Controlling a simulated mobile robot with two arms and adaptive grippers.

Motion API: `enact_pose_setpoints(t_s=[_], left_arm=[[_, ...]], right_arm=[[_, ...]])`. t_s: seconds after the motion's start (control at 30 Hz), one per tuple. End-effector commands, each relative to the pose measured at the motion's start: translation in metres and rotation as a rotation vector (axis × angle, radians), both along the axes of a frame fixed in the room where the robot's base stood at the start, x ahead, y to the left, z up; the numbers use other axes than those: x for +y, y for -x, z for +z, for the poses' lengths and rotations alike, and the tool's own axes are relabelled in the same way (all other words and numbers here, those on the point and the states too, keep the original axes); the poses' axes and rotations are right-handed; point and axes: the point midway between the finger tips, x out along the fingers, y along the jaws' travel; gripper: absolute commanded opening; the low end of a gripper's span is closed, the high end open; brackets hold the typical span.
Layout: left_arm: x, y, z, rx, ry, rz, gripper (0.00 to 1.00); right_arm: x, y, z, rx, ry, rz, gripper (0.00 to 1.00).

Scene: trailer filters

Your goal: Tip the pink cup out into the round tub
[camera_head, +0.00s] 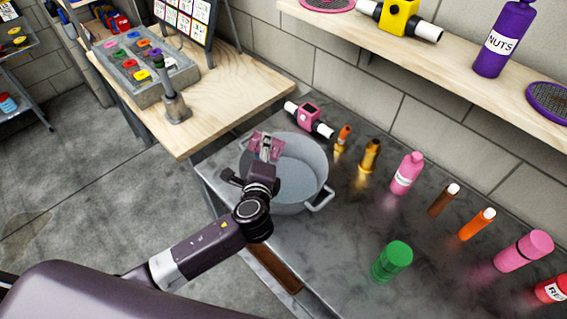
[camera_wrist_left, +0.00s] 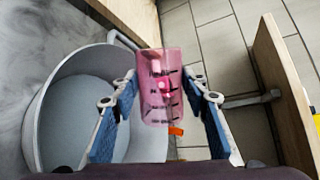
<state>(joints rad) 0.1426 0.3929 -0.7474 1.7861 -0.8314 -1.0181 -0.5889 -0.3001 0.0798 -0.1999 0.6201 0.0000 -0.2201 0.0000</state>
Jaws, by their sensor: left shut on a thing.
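The pink cup (camera_wrist_left: 160,85) is see-through with dark marks down its side. It sits between the two fingers of my left gripper (camera_wrist_left: 163,98), which is shut on it. In the head view the cup (camera_head: 266,146) is over the far left part of the round tub. The grey round tub (camera_head: 318,176) stands on the dark counter, its handle towards the front right. The tub's wall (camera_wrist_left: 48,92) fills the left of the wrist view; its visible floor looks bare. A small orange piece (camera_wrist_left: 176,131) shows at the cup's lower edge. My right gripper is out of view.
A pink device with white ends (camera_head: 309,118) lies behind the tub. Bottles, including a green one (camera_head: 392,261) and a pink one (camera_head: 407,172), stand to the right. A wooden table (camera_head: 225,88) with a grey tray (camera_head: 141,72) is at the back left.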

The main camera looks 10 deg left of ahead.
Motion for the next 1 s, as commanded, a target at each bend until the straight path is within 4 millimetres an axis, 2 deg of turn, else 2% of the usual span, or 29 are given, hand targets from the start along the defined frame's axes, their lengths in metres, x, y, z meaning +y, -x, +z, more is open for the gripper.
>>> enact_pose_setpoints(t_s=[1.0], left_arm=[[-0.0064,0.0002,0.0044,-0.005,-0.113,0.000,0.12]], right_arm=[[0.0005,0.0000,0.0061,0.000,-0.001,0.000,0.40]])
